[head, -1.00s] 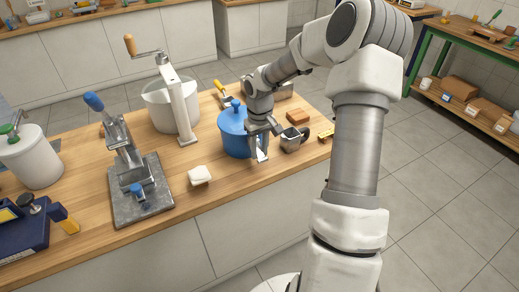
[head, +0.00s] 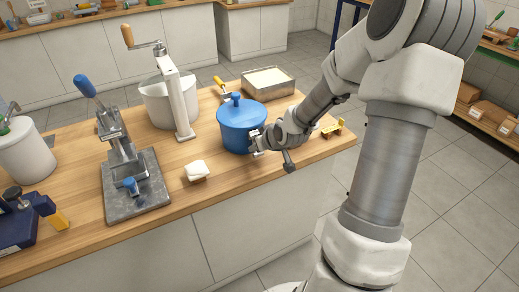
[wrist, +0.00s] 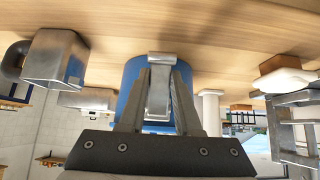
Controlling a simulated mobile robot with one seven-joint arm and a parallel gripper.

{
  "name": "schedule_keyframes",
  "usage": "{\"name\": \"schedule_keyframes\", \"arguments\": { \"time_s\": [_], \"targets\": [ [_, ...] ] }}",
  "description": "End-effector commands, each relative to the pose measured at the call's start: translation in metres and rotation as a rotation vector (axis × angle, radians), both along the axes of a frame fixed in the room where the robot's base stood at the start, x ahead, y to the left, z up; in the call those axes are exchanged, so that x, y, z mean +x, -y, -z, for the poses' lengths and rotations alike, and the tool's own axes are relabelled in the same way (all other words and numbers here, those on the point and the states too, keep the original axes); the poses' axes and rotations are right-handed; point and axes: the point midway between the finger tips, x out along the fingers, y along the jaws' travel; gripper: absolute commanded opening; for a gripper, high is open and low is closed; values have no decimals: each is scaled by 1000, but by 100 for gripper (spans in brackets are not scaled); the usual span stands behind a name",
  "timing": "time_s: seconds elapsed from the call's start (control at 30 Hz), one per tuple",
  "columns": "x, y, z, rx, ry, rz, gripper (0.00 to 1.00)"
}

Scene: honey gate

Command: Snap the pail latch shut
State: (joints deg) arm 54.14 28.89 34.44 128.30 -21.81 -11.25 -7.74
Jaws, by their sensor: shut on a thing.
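The blue pail (head: 238,138) stands on the wooden counter with its blue lid (head: 241,112) on; it also shows upside down behind my fingers in the wrist view (wrist: 133,75). A light metal latch (wrist: 159,92) runs along the pail's side facing me. My gripper (wrist: 160,78) is shut on this latch, one finger on each side. In the head view my gripper (head: 257,143) comes in low from the right against the pail's front right side. I cannot tell whether the latch is fully against the pail.
A white block (head: 197,168) sits left of the pail. A clamp press (head: 125,160) and a crank stand (head: 180,100) with a pale tub are further left. A tray (head: 268,82) lies behind the pail. In the wrist view a metal mug (wrist: 62,60) stands close by.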

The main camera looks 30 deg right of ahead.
Motion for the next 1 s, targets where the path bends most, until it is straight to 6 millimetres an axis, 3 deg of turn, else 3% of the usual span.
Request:
{"name": "schedule_keyframes", "arguments": {
  "time_s": [0.4, 0.93, 0.97, 1.0],
  "targets": [
    [5, 0, 5, 6, 184, 1, 0],
    [6, 0, 3, 7, 209, 0, 0],
    [6, 0, 3, 7, 209, 0, 34],
    [6, 0, 3, 7, 209, 0, 41]
  ]
}}
